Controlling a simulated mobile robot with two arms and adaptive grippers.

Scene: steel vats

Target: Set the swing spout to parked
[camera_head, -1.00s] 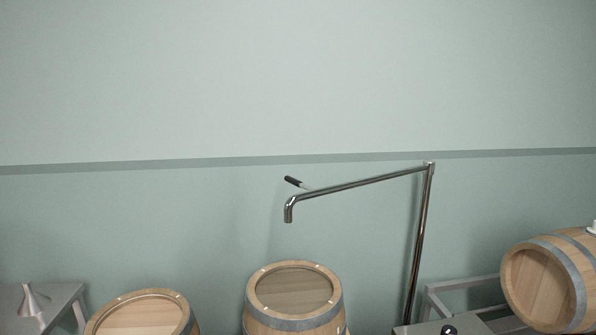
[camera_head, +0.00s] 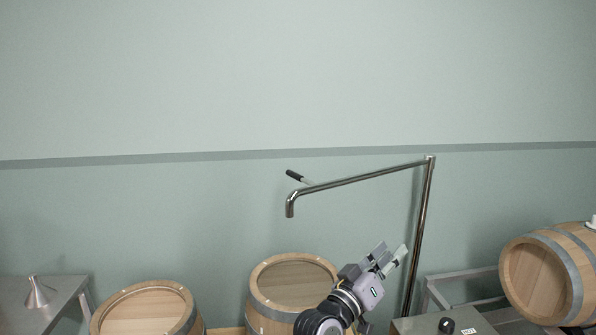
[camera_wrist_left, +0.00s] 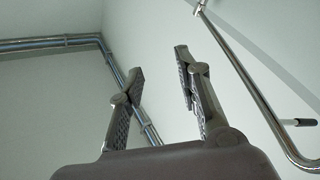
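The swing spout (camera_head: 365,177) is a chrome pipe arm on a tall upright post (camera_head: 420,235). It reaches left from the post, and its bent-down outlet (camera_head: 290,206) hangs above the middle barrel. A black-gripped handle (camera_head: 296,175) sticks out near the outlet end. My left gripper (camera_head: 391,253) is open and empty, below the spout arm and just left of the post. In the left wrist view its two fingers (camera_wrist_left: 160,62) stand apart with nothing between them. The spout pipe (camera_wrist_left: 255,85) and its handle (camera_wrist_left: 300,122) show at the right there. My right gripper is not in view.
Two upright barrels, the middle one (camera_head: 253,302) and the left one (camera_head: 185,322), stand at the front. A barrel on its side (camera_head: 535,280) rests on a rack at right. A funnel (camera_head: 36,294) stands on a metal table (camera_head: 62,290) at left. A black knob (camera_head: 446,325) sits near the post.

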